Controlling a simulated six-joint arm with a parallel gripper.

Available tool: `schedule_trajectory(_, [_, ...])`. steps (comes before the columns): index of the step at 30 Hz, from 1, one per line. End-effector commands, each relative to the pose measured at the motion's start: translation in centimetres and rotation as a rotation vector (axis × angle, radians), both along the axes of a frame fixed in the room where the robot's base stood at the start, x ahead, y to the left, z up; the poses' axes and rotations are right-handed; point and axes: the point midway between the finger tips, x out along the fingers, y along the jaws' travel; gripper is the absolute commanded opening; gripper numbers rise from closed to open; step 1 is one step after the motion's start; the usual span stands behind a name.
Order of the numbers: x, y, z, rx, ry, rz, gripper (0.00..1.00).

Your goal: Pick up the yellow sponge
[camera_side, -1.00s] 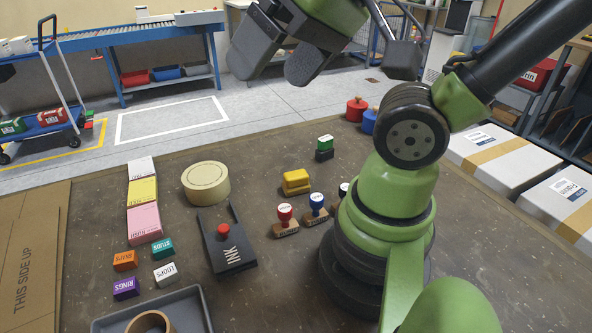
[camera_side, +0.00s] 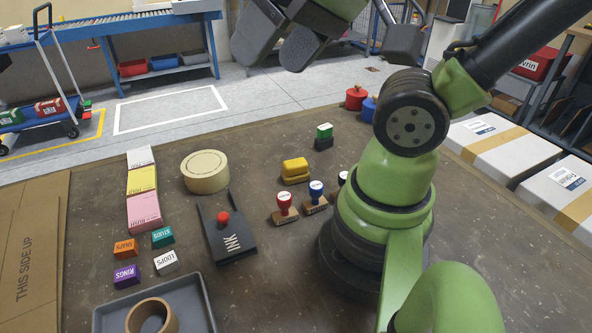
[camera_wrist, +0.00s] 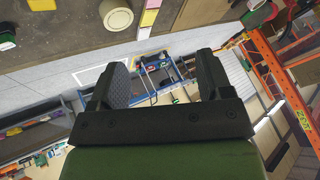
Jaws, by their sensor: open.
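The yellow sponge (camera_side: 295,168) lies on the brown table near its middle in the side view, behind the red and blue stamps. It looks like a small rounded block in two layers. A yellow thing (camera_wrist: 42,4) cut off by the top edge of the wrist view may be the same sponge. My gripper (camera_side: 278,48) is high above the far side of the table, well apart from the sponge. Its two dark fingers are spread and empty. They also show in the wrist view (camera_wrist: 163,78), with the floor and a cart far beyond them.
A red-handled stamp (camera_side: 285,207) and a blue-handled stamp (camera_side: 316,197) stand close in front of the sponge. A green-topped stamp (camera_side: 324,136) stands behind it. A grey tray (camera_side: 205,300) is at the front.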

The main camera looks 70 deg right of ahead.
Motion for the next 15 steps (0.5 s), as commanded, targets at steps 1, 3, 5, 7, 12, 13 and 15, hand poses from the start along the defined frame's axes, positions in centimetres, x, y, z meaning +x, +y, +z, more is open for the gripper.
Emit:
schedule_trajectory(1, [0.0,0.0,0.0,0.0,0.0,0.0,0.72])
schedule_trajectory(3, [0.2,-0.1,-0.1,-0.009,0.005,0.002,0.72])
schedule_trajectory(5, [0.5,-0.5,-0.3,-0.034,0.02,0.008,0.72])
schedule_trajectory(7, [1.4,-1.3,-0.9,-0.091,0.051,0.026,0.72])
schedule_trajectory(12, [4.3,-4.9,-3.8,-0.298,0.198,0.145,0.72])
schedule_trajectory(13, [4.8,-5.7,-4.4,-0.332,0.227,0.176,0.72])
schedule_trajectory(15, [5.7,-7.5,-6.2,-0.405,0.3,0.26,0.72])
